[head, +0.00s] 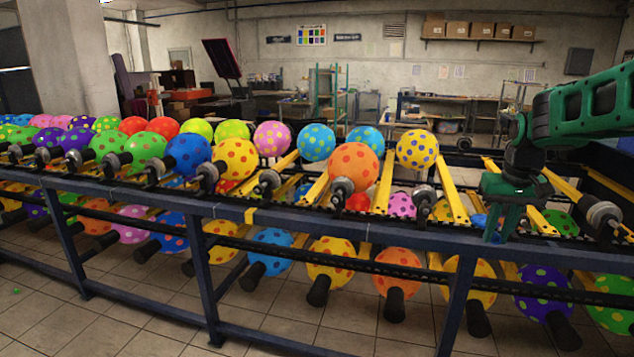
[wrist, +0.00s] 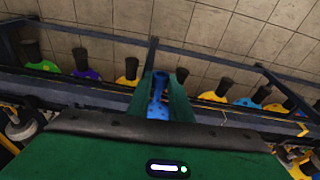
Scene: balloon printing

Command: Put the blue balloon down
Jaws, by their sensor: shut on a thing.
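My gripper (head: 500,228), dark green, hangs fingers down over the front rail at the right end of the rack in the head view. In the wrist view its two green fingers (wrist: 166,90) are closed around a narrow blue piece, which I take as the blue balloon (wrist: 157,106). Only a strip of it shows; the rest is hidden by the fingers and gripper body. In the head view a small blue patch shows just left of the fingers, and I cannot tell whether it belongs to the held balloon.
The long dark rack (head: 270,219) carries spotted balloons on yellow bars, with an orange one (head: 354,168) and a yellow one (head: 417,149) left of my gripper. A lower row of balloons (head: 333,262) hangs on black holders beneath.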

